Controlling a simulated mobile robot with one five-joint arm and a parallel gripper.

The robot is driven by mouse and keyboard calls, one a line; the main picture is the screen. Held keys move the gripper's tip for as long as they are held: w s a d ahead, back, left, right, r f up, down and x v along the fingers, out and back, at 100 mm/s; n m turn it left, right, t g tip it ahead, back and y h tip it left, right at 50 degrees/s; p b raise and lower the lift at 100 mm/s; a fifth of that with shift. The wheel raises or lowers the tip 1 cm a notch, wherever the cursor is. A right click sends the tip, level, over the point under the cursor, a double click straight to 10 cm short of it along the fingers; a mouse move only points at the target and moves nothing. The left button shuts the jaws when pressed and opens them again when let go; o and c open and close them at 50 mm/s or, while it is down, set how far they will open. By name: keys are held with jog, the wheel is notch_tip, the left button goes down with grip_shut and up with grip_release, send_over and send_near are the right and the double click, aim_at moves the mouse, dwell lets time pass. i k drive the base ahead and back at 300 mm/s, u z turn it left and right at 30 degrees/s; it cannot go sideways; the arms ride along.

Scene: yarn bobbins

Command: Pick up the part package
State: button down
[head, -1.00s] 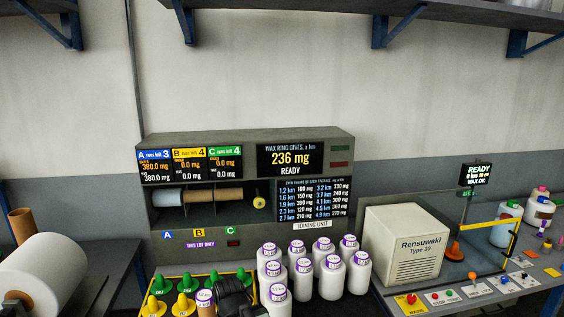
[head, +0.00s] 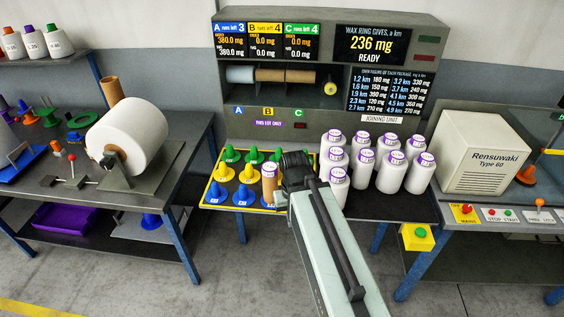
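A slim package (head: 269,186) with a tan body and a white, purple-ringed top stands upright among the coloured cones of the yellow-edged tray. It is much thinner than the white packages, so it looks like the part package. My gripper (head: 292,166) is dark and sits just right of it, at the end of my pale arm. The fingers are seen from behind and partly hidden, so I cannot tell whether they are open or touch the package.
Several full white packages (head: 391,172) stand close on the right of my gripper. Green, yellow and blue cones fill the tray (head: 228,207). The joining unit (head: 326,116) rises behind. A beige Rensuwaki box (head: 486,155) is at right, a large white roll (head: 128,135) at left.

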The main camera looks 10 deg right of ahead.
aim_at(270, 168)
jog(key=u, duration=3.2)
jog(key=k, duration=0.7)
jog(key=z, duration=1.45)
jog(key=i, duration=1)
jog(key=u, duration=0.05)
